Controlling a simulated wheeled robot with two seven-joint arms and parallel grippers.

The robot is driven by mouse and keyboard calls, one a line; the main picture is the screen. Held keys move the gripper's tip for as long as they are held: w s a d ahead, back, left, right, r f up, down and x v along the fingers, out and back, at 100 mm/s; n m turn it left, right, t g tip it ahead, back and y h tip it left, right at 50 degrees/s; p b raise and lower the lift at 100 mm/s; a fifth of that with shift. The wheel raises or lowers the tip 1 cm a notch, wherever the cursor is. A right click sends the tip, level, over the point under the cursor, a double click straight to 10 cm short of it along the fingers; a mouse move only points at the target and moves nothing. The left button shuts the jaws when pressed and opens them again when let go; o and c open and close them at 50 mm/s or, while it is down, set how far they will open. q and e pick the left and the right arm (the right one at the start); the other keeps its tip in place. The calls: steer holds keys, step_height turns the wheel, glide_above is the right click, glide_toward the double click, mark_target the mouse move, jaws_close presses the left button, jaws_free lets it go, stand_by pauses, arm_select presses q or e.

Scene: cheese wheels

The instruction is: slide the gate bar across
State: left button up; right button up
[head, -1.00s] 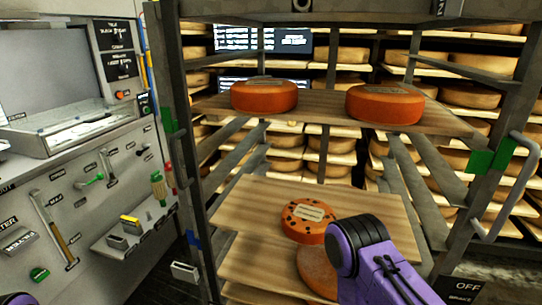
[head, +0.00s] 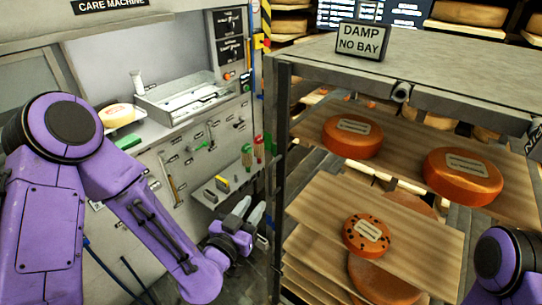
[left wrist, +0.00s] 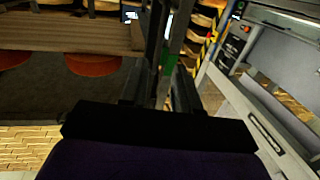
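The grey rack (head: 283,135) stands right of centre in the head view, with cheeses on wooden shelves. I cannot pick out the gate bar with certainty. In the left wrist view the fingers (left wrist: 160,80) are dark and apart, with nothing clearly held. Beyond them stands a grey upright with a green patch (left wrist: 169,66). Whether they touch it cannot be told. Only a purple link of my right arm shows at the lower right; its gripper is out of view.
The care machine (head: 180,95), with a cheese and tools, lies left of the rack. Orange cheeses (head: 352,137) (head: 463,177) sit on the upper shelf, a spotted one (head: 366,235) lower. A narrow floor gap separates machine and rack.

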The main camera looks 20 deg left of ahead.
mark_target(270, 182)
arm_select(q)
steer(key=w+b, duration=0.1)
steer(key=w, duration=0.2)
steer(key=w+d+b, duration=0.1)
steer(key=w+b, duration=0.1)
steer(key=w, duration=0.2)
steer(key=w+b, duration=0.1)
steer(key=w, duration=0.2)
steer(key=shift+w+d+r, duration=0.1)
steer(key=shift+w+d, duration=0.2)
steer(key=shift+w, duration=0.05)
jaws_close()
